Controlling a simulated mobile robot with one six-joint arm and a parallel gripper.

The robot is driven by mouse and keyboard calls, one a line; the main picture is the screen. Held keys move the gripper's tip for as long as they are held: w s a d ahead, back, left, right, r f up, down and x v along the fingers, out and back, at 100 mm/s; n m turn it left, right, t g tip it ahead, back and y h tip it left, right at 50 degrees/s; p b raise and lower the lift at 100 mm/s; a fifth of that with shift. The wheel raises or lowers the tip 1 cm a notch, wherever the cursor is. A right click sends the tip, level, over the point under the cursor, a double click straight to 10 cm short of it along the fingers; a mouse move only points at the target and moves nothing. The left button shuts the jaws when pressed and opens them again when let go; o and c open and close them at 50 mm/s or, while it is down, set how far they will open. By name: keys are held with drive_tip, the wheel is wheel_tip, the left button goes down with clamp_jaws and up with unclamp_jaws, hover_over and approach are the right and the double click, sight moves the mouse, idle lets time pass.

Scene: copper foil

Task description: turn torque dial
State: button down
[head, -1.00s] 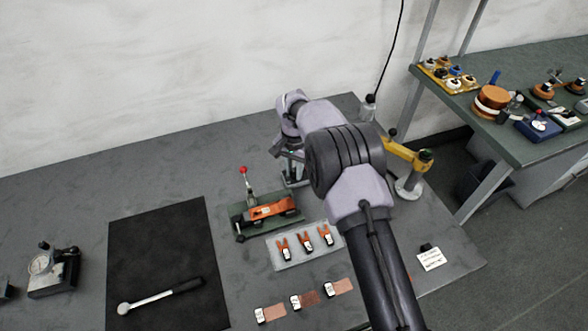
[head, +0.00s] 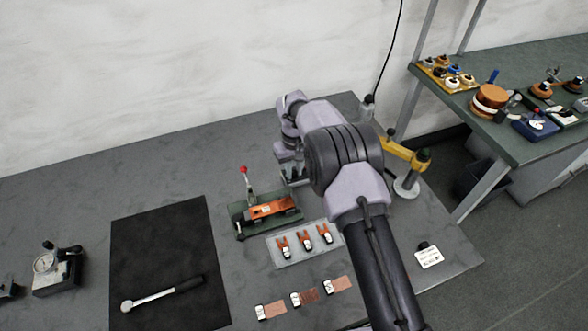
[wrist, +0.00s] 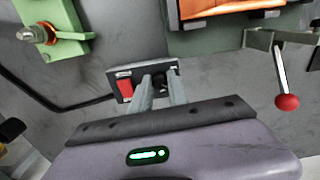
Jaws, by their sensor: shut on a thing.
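A small dark box (wrist: 112,73) with a red rocker switch (wrist: 124,86) lies ahead of my gripper in the wrist view. A black knob, which looks like the torque dial (wrist: 158,80), sits on its face to the right of the switch. My gripper (wrist: 158,88) has its two grey fingers on either side of this knob, shut on it. The fingers cover part of the knob, so its markings cannot be read. In the head view my gripper (head: 293,176) is behind the green fixture, and my own arm hides the box and dial.
A green fixture (head: 238,233) with an orange bar and a red-balled lever (wrist: 287,101) stands close by. A light tray (head: 277,258) of copper pieces and labelled foil strips (head: 271,310) lie nearer. A yellow-armed stand (head: 405,187) is right. A torque wrench (head: 160,295) lies on a black mat (head: 150,240).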

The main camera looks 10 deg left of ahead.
sight(294, 172)
drive_tip(key=shift+r+n, duration=0.1)
drive_tip(key=shift+n, duration=0.5)
drive_tip(key=c, duration=1.3)
unclamp_jaws()
drive_tip(key=shift+o, duration=0.2)
wheel_tip(294, 172, up, 17)
drive_tip(key=p, duration=0.4)
drive_tip(key=shift+r, duration=0.15)
